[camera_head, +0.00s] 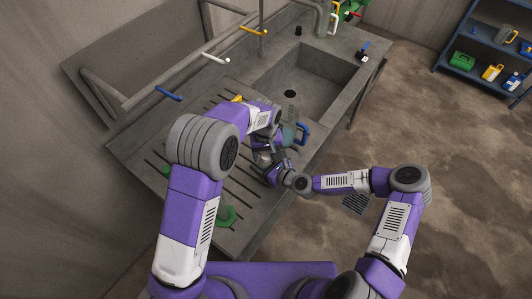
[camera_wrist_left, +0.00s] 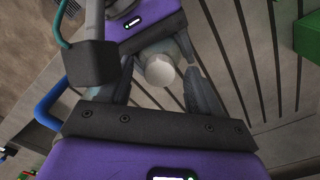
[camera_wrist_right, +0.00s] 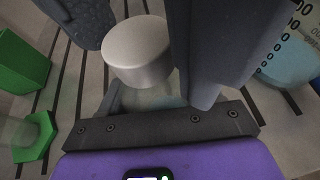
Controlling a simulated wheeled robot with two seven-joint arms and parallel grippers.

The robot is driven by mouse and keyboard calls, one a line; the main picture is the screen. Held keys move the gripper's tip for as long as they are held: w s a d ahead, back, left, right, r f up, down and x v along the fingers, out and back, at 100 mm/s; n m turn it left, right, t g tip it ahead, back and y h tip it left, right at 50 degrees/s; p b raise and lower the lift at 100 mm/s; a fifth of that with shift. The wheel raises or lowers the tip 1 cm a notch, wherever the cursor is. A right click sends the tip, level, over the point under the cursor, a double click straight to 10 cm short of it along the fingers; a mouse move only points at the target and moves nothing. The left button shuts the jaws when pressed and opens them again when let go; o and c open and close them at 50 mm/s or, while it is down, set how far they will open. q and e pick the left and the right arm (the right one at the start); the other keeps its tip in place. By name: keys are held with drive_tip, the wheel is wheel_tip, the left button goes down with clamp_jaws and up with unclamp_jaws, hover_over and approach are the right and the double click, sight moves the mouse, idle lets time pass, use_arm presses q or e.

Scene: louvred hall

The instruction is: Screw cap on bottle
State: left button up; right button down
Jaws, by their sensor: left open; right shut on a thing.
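The bottle is translucent; in the right wrist view (camera_wrist_right: 150,97) its upper part shows below the pale grey cap (camera_wrist_right: 137,52). The cap sits over the top of the bottle; whether it is tight cannot be seen. My right gripper (camera_head: 277,168) is shut on the bottle's body. My left gripper (camera_head: 270,150) is above it, open, with one finger on each side of the cap, which shows from above in the left wrist view (camera_wrist_left: 160,71). Contact between those fingers and the cap is not clear. In the head view the arms mostly hide the bottle.
A marked jug (camera_wrist_right: 293,52) with a blue handle (camera_head: 302,133) stands close by. A green item (camera_head: 227,215) lies on the slotted drainboard (camera_head: 190,155). The sink basin (camera_head: 315,85) is beyond. A shelf (camera_head: 490,60) with containers stands far right.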

use_arm(q)
wheel_tip(320, 180, up, 12)
idle(0.5)
use_arm(e)
drive_tip(key=shift+c, duration=0.7)
unclamp_jaws()
use_arm(q)
drive_tip(key=shift+f, duration=0.2)
use_arm(e)
drive_tip(key=v, duration=0.7)
drive_tip(key=shift+s+d+r, duration=0.15)
drive_tip(key=shift+s, duration=0.05)
drive_tip(key=shift+s, duration=0.1)
